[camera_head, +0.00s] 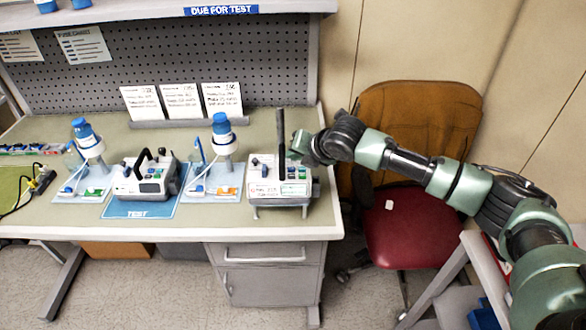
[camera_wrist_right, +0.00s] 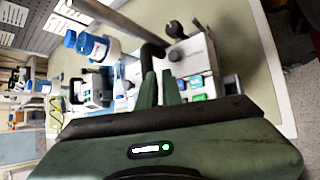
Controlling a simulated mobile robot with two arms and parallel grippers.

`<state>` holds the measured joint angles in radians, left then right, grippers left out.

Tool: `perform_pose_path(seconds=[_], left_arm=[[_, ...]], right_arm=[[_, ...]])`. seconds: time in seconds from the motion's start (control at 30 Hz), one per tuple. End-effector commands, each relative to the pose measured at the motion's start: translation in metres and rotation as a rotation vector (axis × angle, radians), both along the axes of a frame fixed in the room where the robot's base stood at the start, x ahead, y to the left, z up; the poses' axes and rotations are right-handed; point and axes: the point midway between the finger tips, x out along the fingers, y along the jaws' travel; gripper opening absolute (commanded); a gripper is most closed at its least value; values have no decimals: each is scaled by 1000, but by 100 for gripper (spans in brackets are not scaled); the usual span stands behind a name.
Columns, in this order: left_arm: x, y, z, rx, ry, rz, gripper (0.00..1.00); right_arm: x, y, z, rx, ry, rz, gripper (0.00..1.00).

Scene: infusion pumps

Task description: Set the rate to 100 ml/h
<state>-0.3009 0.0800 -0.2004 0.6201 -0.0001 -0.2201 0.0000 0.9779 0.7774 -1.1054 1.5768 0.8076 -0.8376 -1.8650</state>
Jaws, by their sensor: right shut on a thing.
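Another pump (camera_head: 128,185) with a black carry handle stands on the blue TEST mat (camera_head: 140,211). My right gripper (camera_head: 297,148) is just behind the right-hand pump, beside its pole. In the wrist view my right gripper (camera_wrist_right: 158,88) has its fingers close together on a black curved handle (camera_wrist_right: 152,53) by that pump (camera_wrist_right: 196,58). The exact contact is partly hidden. Any rate reading is too small to read. My left gripper is not in view.
Blue-capped bottles (camera_head: 222,129) stand on pale trays between and left of the pumps. Cards (camera_head: 181,101) lean behind them by a pegboard. A brown-backed chair with a red seat (camera_head: 405,238) stands right of the bench.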

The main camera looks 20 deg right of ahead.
Motion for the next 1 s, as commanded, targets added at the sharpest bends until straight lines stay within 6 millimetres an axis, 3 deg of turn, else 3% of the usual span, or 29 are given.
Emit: perform_pose_path(seconds=[0.03,1.0], left_arm=[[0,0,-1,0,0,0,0],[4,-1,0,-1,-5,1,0]], right_arm=[[-10,5,-21,-7,39,10,0],[-7,2,-14,-7,26,6,0]])
